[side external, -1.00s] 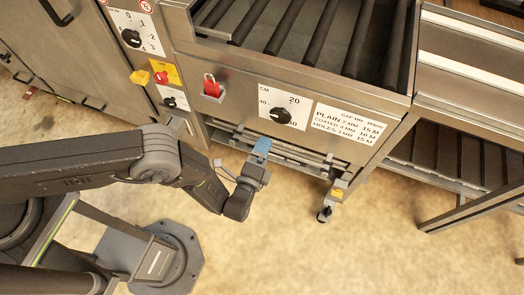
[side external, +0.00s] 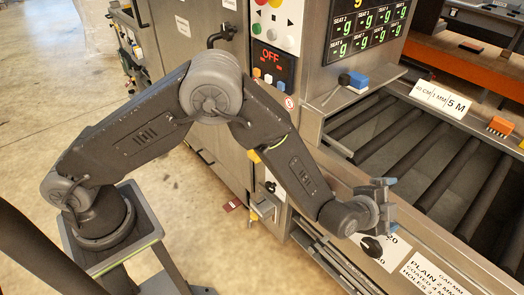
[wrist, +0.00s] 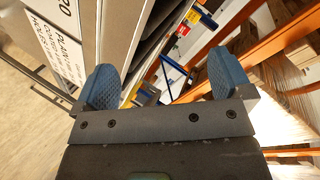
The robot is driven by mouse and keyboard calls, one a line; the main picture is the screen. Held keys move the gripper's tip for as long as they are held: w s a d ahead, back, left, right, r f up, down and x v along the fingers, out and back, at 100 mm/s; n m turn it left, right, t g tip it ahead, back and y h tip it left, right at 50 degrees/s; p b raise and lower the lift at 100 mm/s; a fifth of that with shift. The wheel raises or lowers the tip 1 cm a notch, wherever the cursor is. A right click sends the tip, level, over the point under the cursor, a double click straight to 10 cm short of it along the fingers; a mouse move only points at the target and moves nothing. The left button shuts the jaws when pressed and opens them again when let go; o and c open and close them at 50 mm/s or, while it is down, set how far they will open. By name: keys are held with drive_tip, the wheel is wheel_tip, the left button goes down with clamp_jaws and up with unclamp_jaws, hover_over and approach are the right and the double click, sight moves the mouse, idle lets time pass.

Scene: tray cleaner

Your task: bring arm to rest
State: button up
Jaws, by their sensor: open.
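My gripper (side external: 387,192) is at the right end of my arm in the side view, beside the front edge of the machine's roller bed, close to the black dial (side external: 371,247) in the picture. In the wrist view my gripper (wrist: 164,82) shows two blue padded fingers spread wide apart, with nothing between them. My arm is bent, its elbow raised in front of the cabinet and its forearm sloping down to the right. Whether the gripper touches the machine front cannot be told.
The tray cleaner's rollers (side external: 440,178) lie behind the gripper. A control panel with a red OFF display (side external: 270,56) and a seat screen (side external: 365,28) stand behind the arm. Orange racking (wrist: 275,40) fills the right of the wrist view. Open floor (side external: 60,40) lies at left.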

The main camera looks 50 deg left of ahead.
drive_tip(key=s+a+r+n+g+h, duration=0.1)
drive_tip(key=s+a+r+n+g, duration=0.15)
drive_tip(key=a+r, duration=0.6)
drive_tip(key=s+a+r+n+g, duration=0.1)
drive_tip(key=s+a+r+n, duration=0.3)
drive_tip(key=r, duration=0.7)
drive_tip(key=s+a+r+n+g+y, duration=0.1)
drive_tip(key=s+a+n+g, duration=0.1)
drive_tip(key=s+a, duration=0.6)
drive_tip(key=s+a+r+n+g+y, duration=0.1)
drive_tip(key=s+a+n, duration=0.3)
drive_tip(key=s+a, duration=0.5)
drive_tip(key=s+g+y, duration=0.1)
drive_tip(key=s, duration=0.6)
drive_tip(key=shift+g, duration=0.25)
